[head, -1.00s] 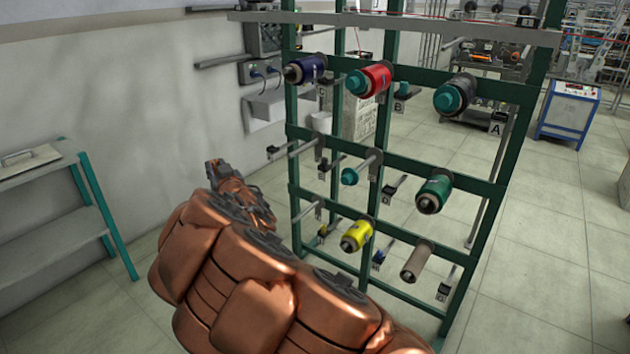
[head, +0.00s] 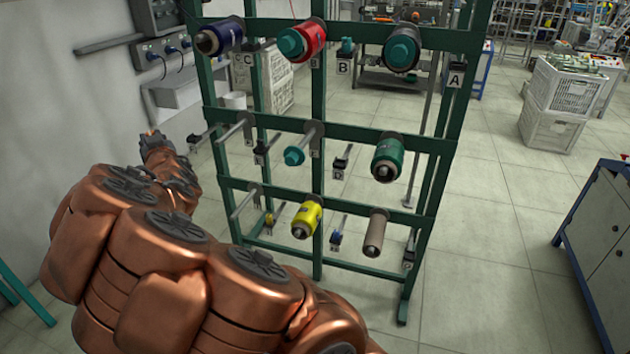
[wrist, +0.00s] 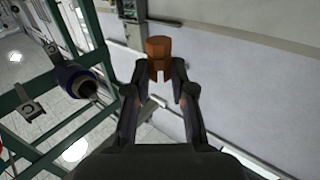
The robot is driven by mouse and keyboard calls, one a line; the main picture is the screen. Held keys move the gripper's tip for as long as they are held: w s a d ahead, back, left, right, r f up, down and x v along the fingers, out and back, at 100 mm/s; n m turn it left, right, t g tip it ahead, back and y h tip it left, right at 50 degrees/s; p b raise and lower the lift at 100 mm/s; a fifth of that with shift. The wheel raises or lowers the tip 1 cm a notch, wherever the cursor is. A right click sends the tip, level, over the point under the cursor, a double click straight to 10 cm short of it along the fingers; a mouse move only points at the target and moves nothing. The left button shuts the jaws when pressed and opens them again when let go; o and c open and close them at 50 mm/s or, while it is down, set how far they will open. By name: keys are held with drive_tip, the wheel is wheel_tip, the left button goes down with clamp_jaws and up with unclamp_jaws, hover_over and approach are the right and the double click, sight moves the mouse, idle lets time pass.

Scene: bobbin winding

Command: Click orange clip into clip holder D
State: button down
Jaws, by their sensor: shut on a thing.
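My gripper (wrist: 160,78) is shut on the orange clip (wrist: 158,54), which sticks out beyond the fingertips in the wrist view. In the head view my gripper (head: 155,143) is at the left, left of the rack and clear of it. Only a tiny orange bit of the clip shows at its tip there. Clip holder D (head: 342,160) is a small dark holder with a D label, on the rack's middle row between the teal-tipped peg and the green bobbin. I cannot see an orange clip in it.
The green rack (head: 385,135) carries several bobbins, pegs and lettered holders, including holder B (head: 346,52) with a teal clip. A wall (head: 60,110) with electrical boxes is close at the left. Floor is free at right, before a blue cabinet (head: 612,215).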

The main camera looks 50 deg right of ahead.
drive_tip(key=s+d+f+m+g+h+b, duration=0.3)
drive_tip(key=s+d+h+b, duration=0.15)
drive_tip(key=s+d, duration=0.4)
drive_tip(key=s+d+f+m+g+h+b, duration=0.25)
drive_tip(key=s+d+b, duration=0.35)
drive_tip(key=d, duration=0.6)
drive_tip(key=s+d+f+m+g+h+b, duration=0.25)
drive_tip(key=s+d+b, duration=0.2)
drive_tip(key=s, duration=0.35)
drive_tip(key=s+d+f+m+g+h+b, duration=0.25)
drive_tip(key=s+d, duration=0.25)
drive_tip(key=s, duration=0.3)
drive_tip(key=p+x, duration=0.3)
drive_tip(key=x, duration=0.5)
drive_tip(key=shift+f+y, duration=0.4)
drive_tip(key=shift+f, duration=0.2)
drive_tip(key=shift+d+p, duration=0.3)
drive_tip(key=shift+p, duration=0.1)
drive_tip(key=shift+p+x, duration=0.8)
drive_tip(key=shift+x, duration=0.45)
drive_tip(key=shift+s+f+b, duration=0.1)
drive_tip(key=shift+f+b, duration=0.55)
drive_tip(key=shift+f, duration=1)
